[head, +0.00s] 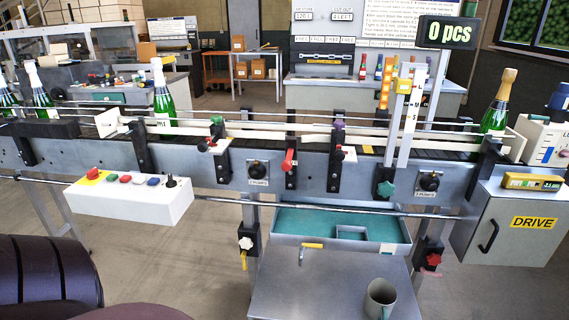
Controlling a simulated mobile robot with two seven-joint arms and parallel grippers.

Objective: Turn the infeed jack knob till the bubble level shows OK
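Two jack knobs sit on black blocks on the conveyor's legs: a white knob (246,243) on the left leg and a red knob (433,260) on the right leg. No readable label shows which is the infeed one. A yellow level (532,182) lies on top of the grey DRIVE box at the right. Neither of my grippers is in view.
The conveyor (215,175) crosses the view, carrying bottles at both ends. A white button box (130,198) juts out at the front left. A metal table (335,290) with a grey mug (380,299) stands between the legs. Dark rounded shapes fill the lower left.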

